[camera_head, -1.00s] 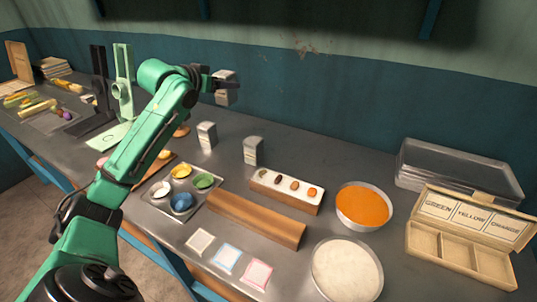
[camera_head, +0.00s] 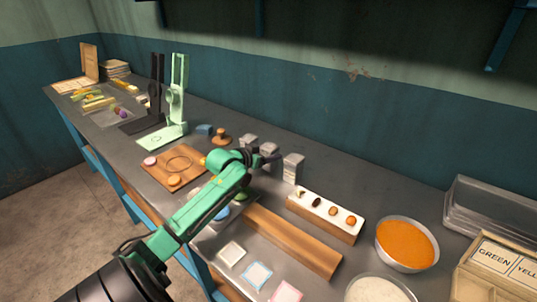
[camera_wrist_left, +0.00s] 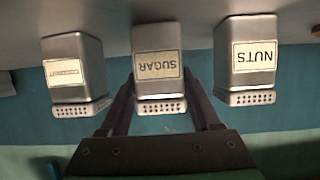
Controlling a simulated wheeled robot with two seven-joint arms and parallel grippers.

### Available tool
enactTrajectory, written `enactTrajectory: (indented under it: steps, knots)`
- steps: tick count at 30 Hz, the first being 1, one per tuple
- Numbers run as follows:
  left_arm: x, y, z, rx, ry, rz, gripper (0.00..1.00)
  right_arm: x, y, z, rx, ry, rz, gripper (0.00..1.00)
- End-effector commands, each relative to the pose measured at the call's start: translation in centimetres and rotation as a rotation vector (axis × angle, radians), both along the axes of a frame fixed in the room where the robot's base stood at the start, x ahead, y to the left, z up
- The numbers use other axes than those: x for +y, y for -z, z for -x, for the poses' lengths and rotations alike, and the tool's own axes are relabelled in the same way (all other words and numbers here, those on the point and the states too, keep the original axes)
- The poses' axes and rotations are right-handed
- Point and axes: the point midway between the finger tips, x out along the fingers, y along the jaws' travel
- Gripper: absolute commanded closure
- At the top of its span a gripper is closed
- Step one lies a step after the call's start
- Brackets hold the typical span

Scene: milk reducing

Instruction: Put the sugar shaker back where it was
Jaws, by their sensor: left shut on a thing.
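The sugar shaker (camera_wrist_left: 158,45) is grey with a perforated top and a "SUGAR" label, which appears upside down in the left wrist view. My left gripper (camera_wrist_left: 159,78) is shut on it, with one finger on each side. In the head view the sugar shaker (camera_head: 269,148) is in the row between two similar shakers, at about table level; I cannot tell whether its base touches the table. My left gripper (camera_head: 260,155) is at its near side there. My right gripper is not in view.
A "NUTS" shaker (camera_wrist_left: 246,50) and another shaker (camera_wrist_left: 73,60) flank the held one, with small gaps. A spice block (camera_head: 326,214), a wooden bar (camera_head: 292,240) and an orange bowl (camera_head: 405,243) stand to the right. A cutting board (camera_head: 160,170) and a green stand (camera_head: 175,105) are left.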

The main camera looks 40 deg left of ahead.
Motion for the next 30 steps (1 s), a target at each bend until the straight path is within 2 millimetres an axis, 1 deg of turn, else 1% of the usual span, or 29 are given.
enactTrajectory:
  steps: [2,3,5,10,17,20,23,30]
  knots:
    - [0.0,0.2,0.0,-0.001,0.0,0.0,1.0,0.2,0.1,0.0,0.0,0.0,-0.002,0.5]
    - [0.0,0.3,0.0,0.0,0.0,0.0,0.28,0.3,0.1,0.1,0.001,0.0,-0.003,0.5]
    - [0.0,0.2,0.0,0.0,0.0,0.0,0.06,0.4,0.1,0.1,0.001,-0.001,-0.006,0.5]
    - [0.0,0.2,0.0,0.0,0.0,0.0,0.06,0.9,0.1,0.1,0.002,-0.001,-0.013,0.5]
    - [0.0,-0.1,0.1,0.0,0.0,0.0,0.06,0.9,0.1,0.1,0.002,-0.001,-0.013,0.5]
    - [0.0,-0.4,1.1,0.0,0.0,0.002,0.06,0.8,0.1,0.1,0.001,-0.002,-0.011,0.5]
    - [-0.1,-1.0,2.7,0.003,0.001,-0.002,0.06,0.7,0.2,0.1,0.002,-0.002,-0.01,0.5]
    - [-0.2,-3.0,7.6,0.002,0.0,0.002,0.06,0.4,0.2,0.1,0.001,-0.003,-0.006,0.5]
